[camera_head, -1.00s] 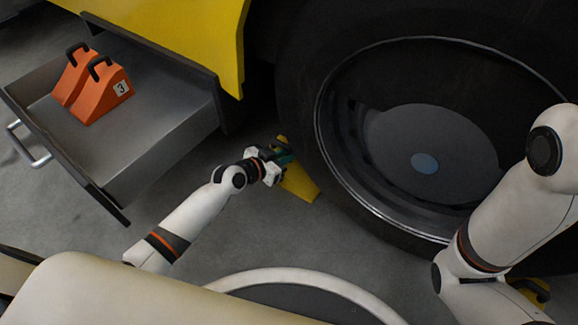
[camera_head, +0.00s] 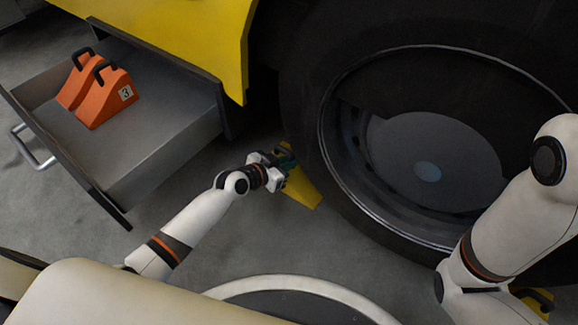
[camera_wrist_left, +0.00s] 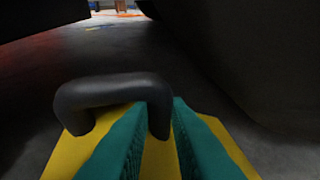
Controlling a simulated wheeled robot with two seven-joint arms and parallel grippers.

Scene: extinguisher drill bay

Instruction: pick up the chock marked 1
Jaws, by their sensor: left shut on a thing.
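A yellow chock (camera_head: 303,189) lies on the floor against the big tyre, left of the wheel; its number does not show. It also fills the lower part of the left wrist view (camera_wrist_left: 65,155), with a dark handle (camera_wrist_left: 100,90) on top. My left gripper (camera_head: 287,163) is at this chock. Its green fingers (camera_wrist_left: 160,112) are shut on the right leg of the handle in the left wrist view. The chock appears to rest on the floor. My right arm shows at the right, but its gripper is out of view.
An open grey drawer (camera_head: 150,150) at the left holds two orange chocks (camera_head: 107,98), one marked 3. Another yellow chock (camera_head: 537,302) shows partly at the lower right, behind my right arm. The tyre (camera_head: 310,110) and yellow bodywork (camera_head: 215,40) crowd the left gripper.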

